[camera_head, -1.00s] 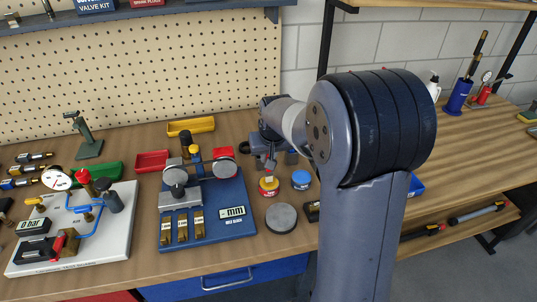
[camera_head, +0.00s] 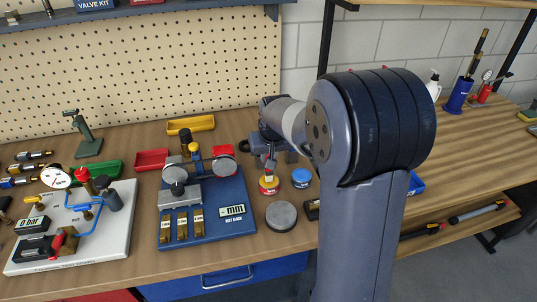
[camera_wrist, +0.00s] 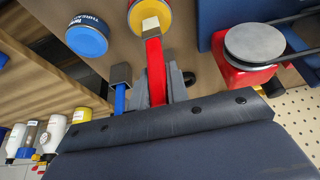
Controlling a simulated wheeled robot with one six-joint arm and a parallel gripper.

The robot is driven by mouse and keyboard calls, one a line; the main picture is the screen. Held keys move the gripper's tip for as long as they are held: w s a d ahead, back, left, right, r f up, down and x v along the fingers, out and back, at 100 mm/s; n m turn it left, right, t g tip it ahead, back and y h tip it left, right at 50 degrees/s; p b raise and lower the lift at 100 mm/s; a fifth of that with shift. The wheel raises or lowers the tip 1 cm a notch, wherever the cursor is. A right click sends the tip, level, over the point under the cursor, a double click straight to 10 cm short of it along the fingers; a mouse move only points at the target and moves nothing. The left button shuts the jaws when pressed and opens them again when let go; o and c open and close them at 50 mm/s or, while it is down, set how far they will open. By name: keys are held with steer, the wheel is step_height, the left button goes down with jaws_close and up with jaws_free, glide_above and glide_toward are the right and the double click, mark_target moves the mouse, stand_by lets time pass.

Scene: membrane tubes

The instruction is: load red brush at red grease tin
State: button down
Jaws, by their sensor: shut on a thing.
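The red grease tin (camera_head: 269,187) stands on the bench left of the blue tin, its open top yellowish; it is partly cut off in the wrist view (camera_wrist: 134,18). My gripper (camera_wrist: 156,88) is shut on the red brush (camera_wrist: 155,70), which has a red handle and a pale tip. The brush tip overlaps the tin's yellow top in the wrist view. In the head view the brush (camera_head: 270,163) points down at the tin; I cannot tell whether the tip touches the grease.
A blue tin (camera_head: 301,178) stands close on the right. A round grey disc (camera_head: 281,215) lies in front. A blue-handled item (camera_wrist: 120,95) shows beside my gripper. Bare bench lies in front of the disc.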

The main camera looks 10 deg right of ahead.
stand_by(0.6)
steer(key=shift+r+p, duration=2.65)
steer(key=shift+r, duration=0.85)
steer(key=shift+f, duration=0.1)
